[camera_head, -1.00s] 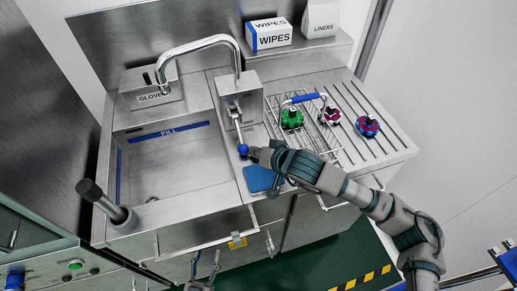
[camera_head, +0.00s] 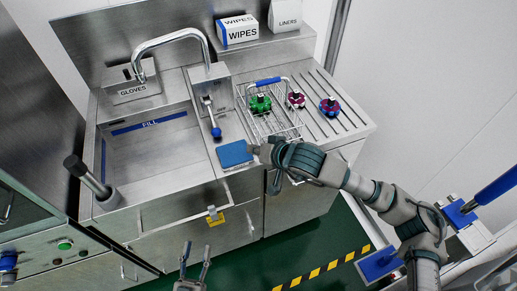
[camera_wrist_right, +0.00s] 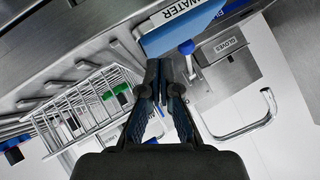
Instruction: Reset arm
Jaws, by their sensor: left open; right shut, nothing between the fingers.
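My right gripper (camera_head: 256,149) is shut and empty in the head view, in front of the wire basket (camera_head: 270,110) and to the right of the blue pad (camera_head: 234,153). In the right wrist view its fingers (camera_wrist_right: 158,72) meet at the tips, with nothing between them. My left gripper (camera_head: 195,262) is open and empty at the bottom edge of the head view, low in front of the counter. The lever with a blue ball knob (camera_head: 216,132) stands beside the sink, apart from the right gripper.
The sink basin (camera_head: 150,165) and faucet (camera_head: 170,38) are at the left. The basket holds a green knobbed part (camera_head: 260,103); a magenta one (camera_head: 296,99) and a blue-red one (camera_head: 329,106) are to its right. The wipes box (camera_head: 238,31) is behind. The floor in front is clear.

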